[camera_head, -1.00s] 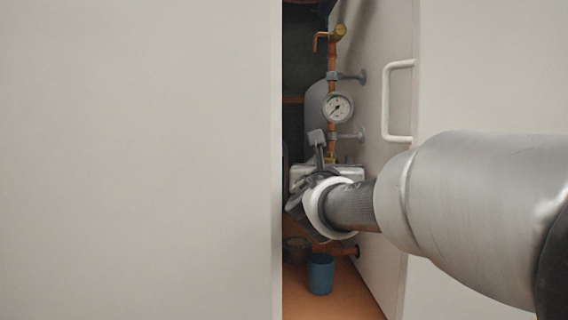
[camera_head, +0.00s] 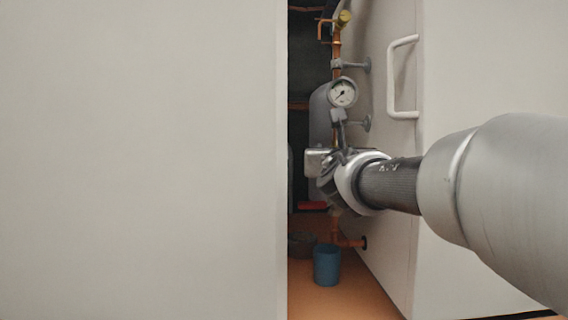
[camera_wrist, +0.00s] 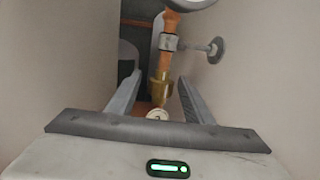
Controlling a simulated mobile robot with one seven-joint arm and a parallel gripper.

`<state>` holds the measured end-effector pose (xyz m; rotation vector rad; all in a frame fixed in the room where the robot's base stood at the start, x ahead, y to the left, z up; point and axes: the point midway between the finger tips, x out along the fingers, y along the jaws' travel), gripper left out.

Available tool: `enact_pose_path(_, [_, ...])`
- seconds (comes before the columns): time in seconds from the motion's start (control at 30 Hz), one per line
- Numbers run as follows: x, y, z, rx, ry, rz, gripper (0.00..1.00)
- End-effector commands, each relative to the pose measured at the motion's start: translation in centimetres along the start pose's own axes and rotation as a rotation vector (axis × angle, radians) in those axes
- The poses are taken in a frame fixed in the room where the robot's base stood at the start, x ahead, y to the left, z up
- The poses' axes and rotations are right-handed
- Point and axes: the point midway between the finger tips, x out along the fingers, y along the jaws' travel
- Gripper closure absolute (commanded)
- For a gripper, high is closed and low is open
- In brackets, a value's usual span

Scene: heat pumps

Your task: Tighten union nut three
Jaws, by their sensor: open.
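Brass fittings (camera_wrist: 160,88) sit on a vertical copper pipe in the wrist view, between and beyond my fingers. I cannot tell which of them is union nut three. A pale round end (camera_wrist: 157,114) shows just below the brass. My gripper (camera_wrist: 157,90) is open, with one finger on each side of the pipe and nothing held. In the head view my gripper (camera_head: 340,135) reaches into the narrow opening below the gauge, and my wrist hides the fittings there.
The copper pipe (camera_head: 337,47) carries a round pressure gauge (camera_head: 342,93) and wall brackets (camera_head: 352,65). A wide pale panel (camera_head: 140,160) bounds the opening on the left. A panel with a white handle (camera_head: 403,77) stands right. A blue bucket (camera_head: 327,265) stands on the orange floor.

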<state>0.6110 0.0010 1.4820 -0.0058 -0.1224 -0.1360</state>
Motion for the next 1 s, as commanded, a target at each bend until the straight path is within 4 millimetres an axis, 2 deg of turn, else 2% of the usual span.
enact_pose_path(1.0, [0.02,-0.07,-0.44,0.018,0.0,0.14,0.53])
